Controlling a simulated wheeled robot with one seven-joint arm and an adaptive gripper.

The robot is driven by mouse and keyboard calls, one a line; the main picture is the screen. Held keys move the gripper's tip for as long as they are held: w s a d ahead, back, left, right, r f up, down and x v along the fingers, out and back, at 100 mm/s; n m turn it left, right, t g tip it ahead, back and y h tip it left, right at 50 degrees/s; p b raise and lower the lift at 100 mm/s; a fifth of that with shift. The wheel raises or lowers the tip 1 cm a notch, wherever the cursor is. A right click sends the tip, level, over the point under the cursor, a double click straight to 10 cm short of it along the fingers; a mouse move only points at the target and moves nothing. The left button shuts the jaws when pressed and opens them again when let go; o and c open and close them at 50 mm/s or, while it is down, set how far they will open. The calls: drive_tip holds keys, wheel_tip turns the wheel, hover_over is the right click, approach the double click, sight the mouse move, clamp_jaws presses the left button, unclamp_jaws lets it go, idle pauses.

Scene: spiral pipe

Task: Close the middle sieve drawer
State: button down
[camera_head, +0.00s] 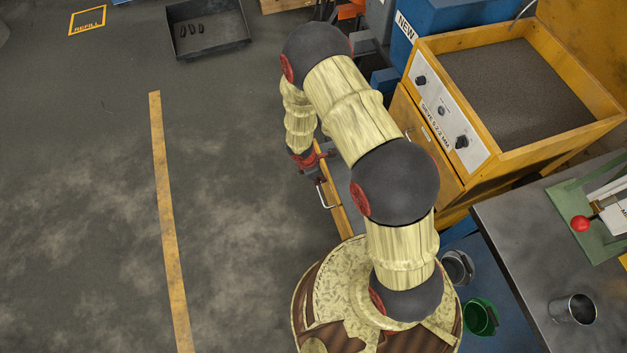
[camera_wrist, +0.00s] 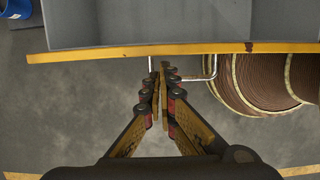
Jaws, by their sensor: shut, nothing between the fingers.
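The sieve cabinet (camera_head: 435,160) is a yellow wooden box with a control panel at the right of the head view. A drawer stands pulled out of it, with a yellow front (camera_head: 341,216) and a silver bar handle (camera_head: 323,197); my arm hides much of it. In the wrist view the drawer's yellow front edge (camera_wrist: 100,53) and grey inside (camera_wrist: 180,22) span the top, and the handle (camera_wrist: 214,66) sticks out below. My gripper (camera_wrist: 164,68) is shut and empty, its fingertips close by the front and handle. I cannot tell whether they touch.
A grey table (camera_head: 515,240) with a metal cup (camera_head: 573,309) is at the lower right. A green bucket (camera_head: 481,317) and a grey bucket (camera_head: 457,267) stand beside my base. A black tray (camera_head: 207,45) lies at the upper left. The floor at left is clear.

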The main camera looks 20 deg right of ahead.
drive_tip(key=shift+d, duration=0.15)
drive_tip(key=d+p, duration=0.3)
drive_tip(key=d, duration=2.5)
drive_tip(key=shift+d, duration=0.15)
